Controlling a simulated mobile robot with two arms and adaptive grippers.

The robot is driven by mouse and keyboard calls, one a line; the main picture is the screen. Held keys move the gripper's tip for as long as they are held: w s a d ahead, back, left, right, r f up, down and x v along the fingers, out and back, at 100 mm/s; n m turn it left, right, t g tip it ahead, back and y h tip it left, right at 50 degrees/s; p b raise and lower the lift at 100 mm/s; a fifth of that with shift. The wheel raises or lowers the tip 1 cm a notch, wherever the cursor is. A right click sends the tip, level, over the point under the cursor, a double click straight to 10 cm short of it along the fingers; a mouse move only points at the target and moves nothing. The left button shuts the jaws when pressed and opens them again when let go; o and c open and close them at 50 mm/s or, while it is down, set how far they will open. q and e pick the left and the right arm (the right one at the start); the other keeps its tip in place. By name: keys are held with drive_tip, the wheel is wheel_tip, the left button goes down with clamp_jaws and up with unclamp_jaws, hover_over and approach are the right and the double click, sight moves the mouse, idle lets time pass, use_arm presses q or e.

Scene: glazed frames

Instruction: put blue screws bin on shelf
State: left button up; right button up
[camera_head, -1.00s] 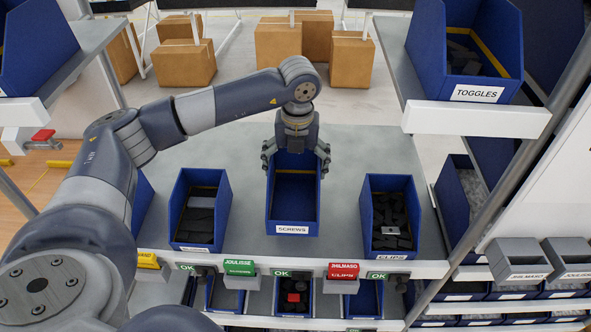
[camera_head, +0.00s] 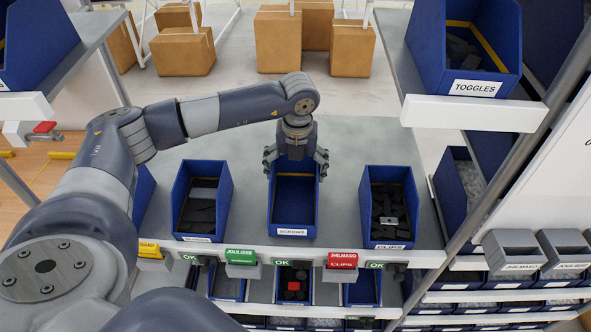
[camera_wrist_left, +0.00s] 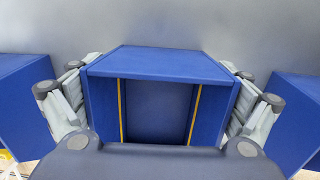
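The blue screws bin (camera_head: 293,219) stands upright, label facing me, over the grey table (camera_head: 345,150) between two other blue bins. It looks empty. My left gripper (camera_head: 295,163) reaches over its far end, one finger on each side against the outer walls. The left wrist view shows the fingers (camera_wrist_left: 157,105) pressed beside the side walls of the bin (camera_wrist_left: 160,62). I cannot tell whether the bin's underside touches the table. The shelf (camera_head: 475,112) at the upper right holds the toggles bin. My right gripper is not in view.
A blue bin of dark parts (camera_head: 200,225) stands to the left and the clips bin (camera_head: 389,232) to the right. Green and red tags (camera_head: 341,261) hang on the table's front edge. A slanted rack post (camera_head: 500,190) stands at right. Cartons (camera_head: 182,50) stand behind.

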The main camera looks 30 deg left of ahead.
use_arm(q)
drive_tip(key=shift+r, duration=0.1)
idle(0.3)
drive_tip(key=shift+r+p, duration=0.25)
drive_tip(key=shift+p, duration=0.05)
drive_tip(key=shift+r+p, duration=0.4)
drive_tip(key=shift+p, duration=0.05)
drive_tip(key=shift+r+b, duration=0.35)
drive_tip(key=shift+b, duration=0.5)
wheel_tip(320, 180, up, 11)
drive_tip(key=s+d+b, duration=0.1)
drive_tip(key=b, duration=0.2)
drive_tip(key=shift+s+f, duration=0.15)
drive_tip(key=shift+d, duration=0.1)
